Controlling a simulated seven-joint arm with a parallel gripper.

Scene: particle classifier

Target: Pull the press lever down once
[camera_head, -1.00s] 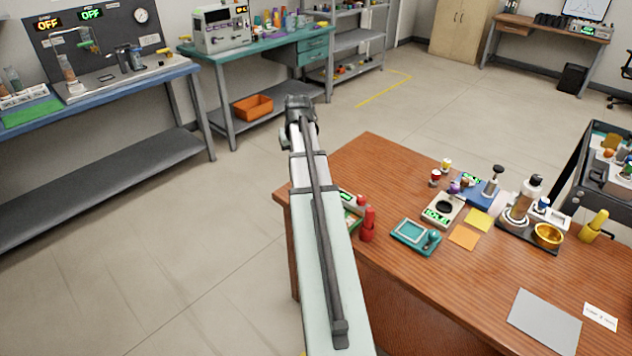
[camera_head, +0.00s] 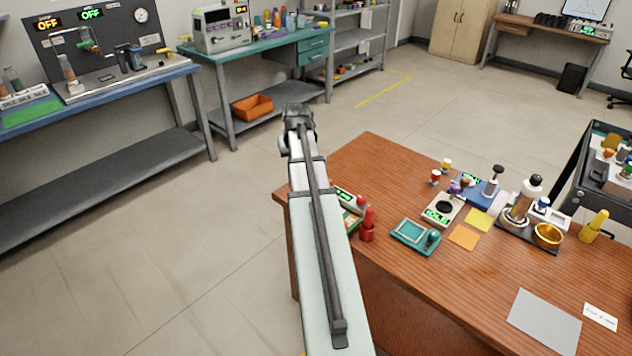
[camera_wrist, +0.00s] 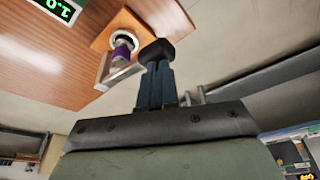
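My gripper (camera_wrist: 157,62) is seen in the wrist view with its two dark blue fingers close together. A black block shows at their tips; I cannot tell whether it is fingertip pads or a held handle. Beyond it to the left is a device with a silver ring, a purple part (camera_wrist: 122,55) and a pale metal frame (camera_wrist: 118,76). The frame ends close beside the fingers; contact is unclear. I cannot identify the press lever for sure. In the head view my arm hides part of the desk's left edge, and the fingertips cannot be made out.
The wooden desk (camera_head: 400,165) holds a teal tray (camera_head: 416,236), red bottle (camera_head: 368,224), scale (camera_head: 443,209), blue device (camera_head: 481,192) and gold bowl (camera_head: 548,235). A grey pad (camera_head: 544,320) lies at the front. Open floor (camera_head: 150,245) lies left of the desk.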

